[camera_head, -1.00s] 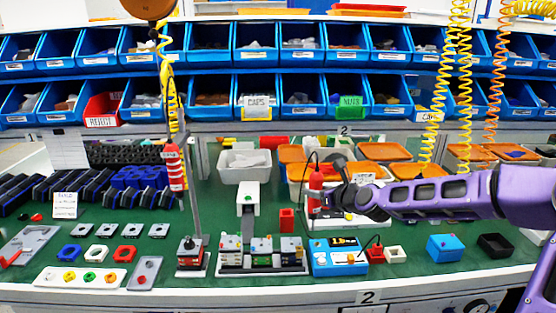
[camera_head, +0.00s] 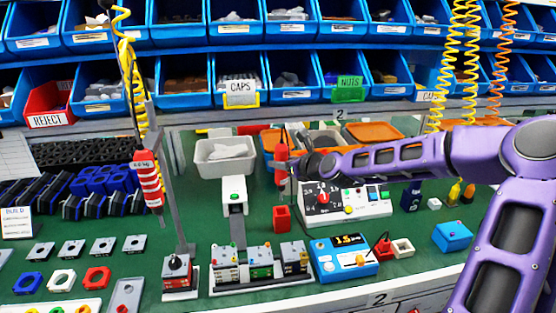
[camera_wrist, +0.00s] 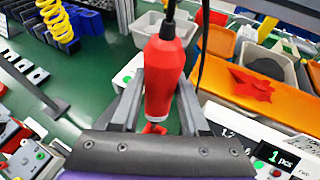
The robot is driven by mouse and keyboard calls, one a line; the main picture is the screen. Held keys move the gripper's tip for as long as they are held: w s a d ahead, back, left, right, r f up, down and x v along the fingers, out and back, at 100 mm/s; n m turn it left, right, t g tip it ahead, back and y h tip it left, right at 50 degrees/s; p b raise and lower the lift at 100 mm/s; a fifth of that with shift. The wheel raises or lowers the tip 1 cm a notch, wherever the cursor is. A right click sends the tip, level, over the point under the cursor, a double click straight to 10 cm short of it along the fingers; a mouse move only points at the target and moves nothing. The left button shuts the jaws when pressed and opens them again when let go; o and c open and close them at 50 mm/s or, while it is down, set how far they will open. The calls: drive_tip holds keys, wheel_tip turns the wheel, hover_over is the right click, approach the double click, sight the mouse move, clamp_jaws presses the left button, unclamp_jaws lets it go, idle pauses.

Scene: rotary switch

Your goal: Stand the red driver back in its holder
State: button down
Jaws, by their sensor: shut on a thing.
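The red driver (camera_head: 281,163) is upright in my gripper (camera_head: 292,167), with a black cord rising from its top. The red square holder (camera_head: 282,217) stands on the green bench below the driver, almost in line with it in the head view. A gap shows between them. In the wrist view the driver (camera_wrist: 166,72) sits between the two grey fingers of my gripper (camera_wrist: 160,98). A small red shape shows under it there; I cannot tell whether it is the holder or the driver's tip.
A blue meter box (camera_head: 342,257) and a switch fixture (camera_head: 260,268) are in front.

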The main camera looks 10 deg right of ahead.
sight(282, 191)
wheel_tip(282, 191, down, 7)
drive_tip(key=b, duration=0.6)
drive_tip(key=shift+r+b, duration=0.2)
drive_tip(key=shift+b, duration=0.2)
drive_tip(key=shift+f+b, duration=0.3)
drive_tip(key=shift+f, duration=1.35)
drive_tip(key=shift+s+p, duration=0.1)
drive_tip(key=shift+p, duration=0.25)
drive_tip(key=shift+f, duration=0.5)
drive_tip(key=shift+c, duration=1.6)
unclamp_jaws()
drive_tip(key=shift+s+f, duration=0.1)
drive_tip(key=shift+d, duration=0.1)
drive_tip(key=p+v, duration=0.3)
drive_tip(key=v, duration=1.4)
drive_tip(key=shift+s+p, duration=0.2)
drive_tip(key=shift+p, duration=0.2)
